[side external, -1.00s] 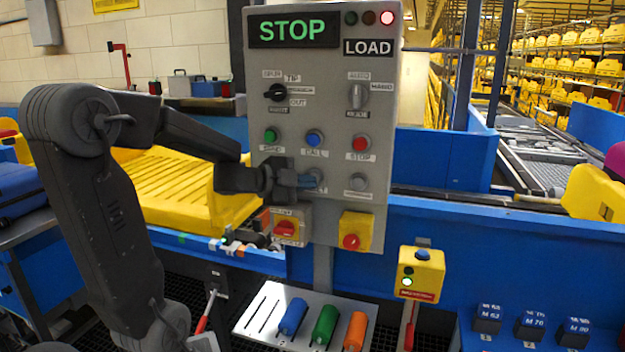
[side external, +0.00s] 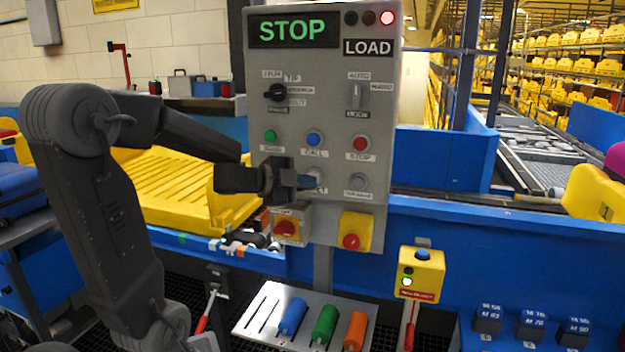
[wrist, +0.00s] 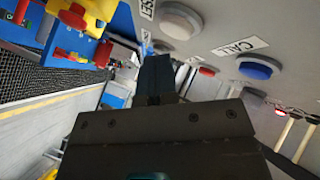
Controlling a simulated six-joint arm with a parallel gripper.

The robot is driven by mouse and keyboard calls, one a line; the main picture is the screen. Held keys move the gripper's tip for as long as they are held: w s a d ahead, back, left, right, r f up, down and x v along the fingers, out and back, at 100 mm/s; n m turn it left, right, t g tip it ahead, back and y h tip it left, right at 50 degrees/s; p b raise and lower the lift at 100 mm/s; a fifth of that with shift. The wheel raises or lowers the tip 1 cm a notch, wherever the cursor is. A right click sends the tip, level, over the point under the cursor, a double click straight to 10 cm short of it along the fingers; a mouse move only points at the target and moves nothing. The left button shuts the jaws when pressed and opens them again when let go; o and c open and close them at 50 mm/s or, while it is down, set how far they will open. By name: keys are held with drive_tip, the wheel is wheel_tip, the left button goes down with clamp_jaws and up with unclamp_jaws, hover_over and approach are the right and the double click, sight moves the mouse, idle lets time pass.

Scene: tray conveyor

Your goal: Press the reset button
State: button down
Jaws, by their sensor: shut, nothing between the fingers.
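The grey reset button (side external: 320,174) is on the lower part of the grey control panel (side external: 337,215), its label partly hidden by my gripper. In the wrist view the round grey reset button (wrist: 182,18) sits beside its RESET label, up and right of my fingertips. My gripper (side external: 313,182) is shut and empty, its fingers pointing at the panel just beside and below the button. In the wrist view the closed fingers of my gripper (wrist: 155,60) show apart from the button in the picture; I cannot tell whether they touch the panel.
The blue CALL button (side external: 314,139), green button (side external: 270,136) and red STOP button (side external: 361,143) are above. A grey button (side external: 358,181) is to the right. A red rotary switch (side external: 286,227) and yellow emergency-stop box (side external: 355,232) are below. The display (side external: 293,31) reads STOP.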

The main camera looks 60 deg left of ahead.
drive_tip(key=shift+w+a, duration=0.1)
idle(0.3)
drive_tip(key=shift+w+a, duration=0.2)
drive_tip(key=shift+w+a, duration=0.35)
idle(1.0)
drive_tip(key=shift+s+d, duration=0.65)
idle(0.3)
drive_tip(key=shift+s+d, duration=1.8)
